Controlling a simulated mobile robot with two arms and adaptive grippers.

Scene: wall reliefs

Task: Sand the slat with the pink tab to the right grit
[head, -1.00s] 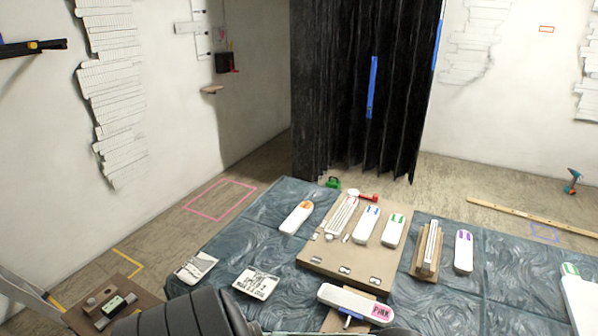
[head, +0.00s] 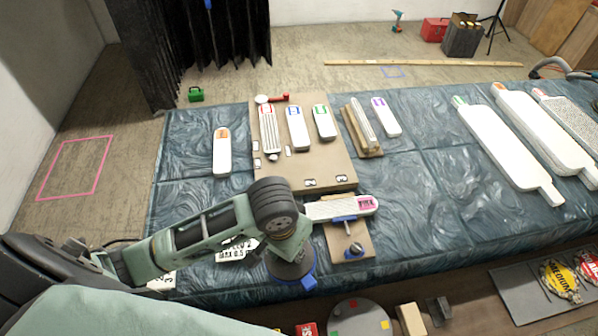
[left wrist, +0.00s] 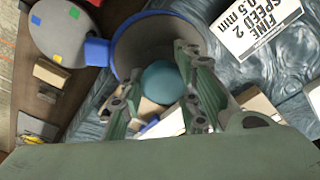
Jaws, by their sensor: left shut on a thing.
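The slat with the pink tab (head: 340,208) lies in the head view across a small wooden block (head: 355,243) with a blue clamp on it. Its surface is white and ridged; its pink label (head: 366,203) is at the right end. My left gripper (left wrist: 160,98) is shut on a round grey tool with a blue tab, apparently a sander (head: 290,264); a teal round part shows between the fingers. The tool is just left of and in front of the slat's left end, which my arm partly hides. I cannot tell whether they touch. My right gripper is out of view.
A brown board (head: 335,172) behind holds several tabbed slats. A printed card (left wrist: 257,25) reads fine, speed 2, 0.5 mm. A grey disc with coloured squares (head: 345,320) is below the table's front edge.

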